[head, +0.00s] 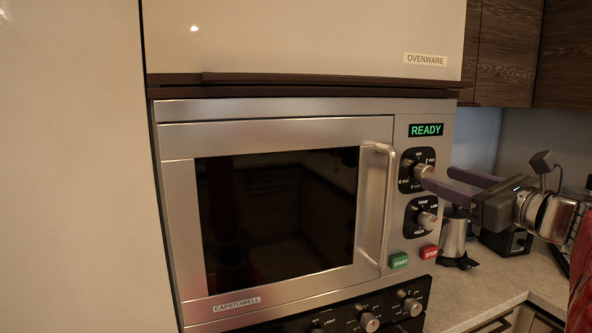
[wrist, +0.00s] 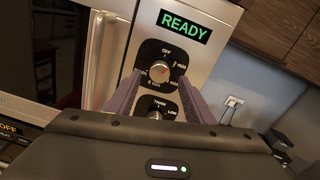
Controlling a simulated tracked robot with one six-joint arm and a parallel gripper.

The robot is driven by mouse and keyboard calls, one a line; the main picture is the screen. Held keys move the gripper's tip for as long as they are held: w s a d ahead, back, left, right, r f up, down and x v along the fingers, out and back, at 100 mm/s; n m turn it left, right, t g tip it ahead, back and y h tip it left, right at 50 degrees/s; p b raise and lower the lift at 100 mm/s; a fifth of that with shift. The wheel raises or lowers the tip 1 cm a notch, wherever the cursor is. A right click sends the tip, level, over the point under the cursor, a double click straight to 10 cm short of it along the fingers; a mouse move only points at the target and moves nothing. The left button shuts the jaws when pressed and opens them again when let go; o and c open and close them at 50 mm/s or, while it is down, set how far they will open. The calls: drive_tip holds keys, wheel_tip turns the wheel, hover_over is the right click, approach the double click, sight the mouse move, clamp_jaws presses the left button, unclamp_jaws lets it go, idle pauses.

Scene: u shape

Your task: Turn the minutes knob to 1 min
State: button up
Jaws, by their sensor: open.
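The minutes knob (head: 423,171) is the upper round silver knob on a black plate, right of the microwave door. It also shows in the wrist view (wrist: 160,71), with OFF printed above it and minute marks around it, partly too small to read or hidden. A small red mark shows on the knob, but its exact setting is unclear. My gripper (head: 437,176) is open in front of the knob. In the wrist view its two purple fingers (wrist: 157,88) stand on either side of the knob, with a gap around it; contact cannot be told.
The READY display (head: 426,129) is above the knob. A lower knob (head: 427,220), the green START button (head: 399,261) and red STOP button (head: 430,252) are below. The door handle (head: 380,205) stands out just left. A silver kettle-like vessel (head: 455,235) stands on the counter at right.

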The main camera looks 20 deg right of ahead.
sight(429, 174)
drive_tip(key=shift+w+a, duration=0.15)
drive_tip(key=shift+w, duration=1.85)
drive_tip(key=shift+c, duration=0.3)
drive_tip(key=c, duration=1)
drive_tip(key=shift+n, duration=0.4)
drive_tip(key=o, duration=1.1)
drive_tip(key=shift+c, duration=0.2)
